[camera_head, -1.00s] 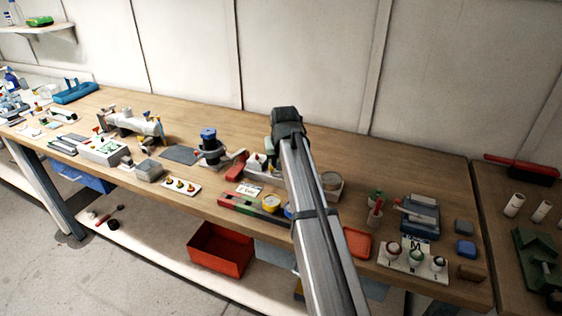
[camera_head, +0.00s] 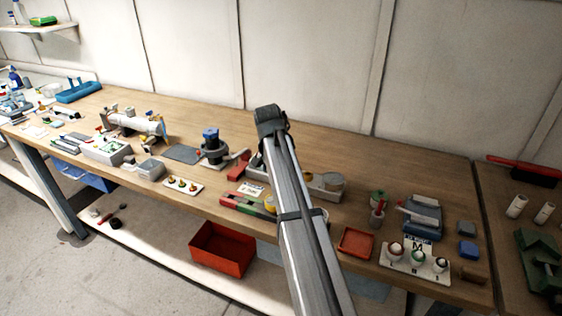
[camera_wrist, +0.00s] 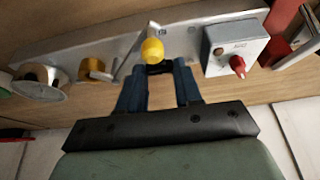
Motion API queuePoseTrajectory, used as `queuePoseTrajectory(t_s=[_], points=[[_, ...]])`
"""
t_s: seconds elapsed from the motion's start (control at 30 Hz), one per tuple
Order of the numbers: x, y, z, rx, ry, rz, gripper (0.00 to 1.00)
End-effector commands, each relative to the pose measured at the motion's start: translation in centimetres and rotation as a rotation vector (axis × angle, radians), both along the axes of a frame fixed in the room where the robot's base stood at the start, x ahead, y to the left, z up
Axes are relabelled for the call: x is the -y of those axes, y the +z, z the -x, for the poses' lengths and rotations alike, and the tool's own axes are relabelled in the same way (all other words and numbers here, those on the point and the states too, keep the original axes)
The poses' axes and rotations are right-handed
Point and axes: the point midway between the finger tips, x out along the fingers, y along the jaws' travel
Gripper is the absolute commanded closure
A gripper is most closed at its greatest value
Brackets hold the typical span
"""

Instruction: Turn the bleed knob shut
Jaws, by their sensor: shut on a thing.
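In the wrist view a yellow rounded knob (camera_wrist: 152,48), which I take as the bleed knob, stands on a long grey mounting plate (camera_wrist: 85,50). My gripper (camera_wrist: 160,65) has its two blue fingers at this knob, one on each side of its near end. It is shut on it, though the exact contact is partly hidden. A thin pale lever or rod (camera_wrist: 129,58) lies just left of the knob. In the head view my arm hides the gripper and the knob; part of the plate (camera_head: 318,191) shows right of the arm.
In the wrist view a grey box (camera_wrist: 226,45) with a red knob (camera_wrist: 239,67) is close on the right. A brass fitting (camera_wrist: 93,69) and a round gauge (camera_wrist: 42,82) are on the left.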

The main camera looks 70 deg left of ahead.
Motion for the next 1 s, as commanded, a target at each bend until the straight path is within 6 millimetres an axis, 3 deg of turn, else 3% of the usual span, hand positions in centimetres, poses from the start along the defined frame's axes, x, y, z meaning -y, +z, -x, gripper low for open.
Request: queuePoseTrajectory(t_s=[0.37,0.4,0.5,1.0], points=[[0.03,-0.02,0.02,-0.001,-0.006,0.0,0.96],[0.04,-0.03,0.02,-0.001,-0.006,0.0,0.65],[0.03,-0.02,0.02,-0.001,-0.006,0.0,0.55],[0.09,-0.03,-0.08,0.001,0.013,0.001,0.55]])
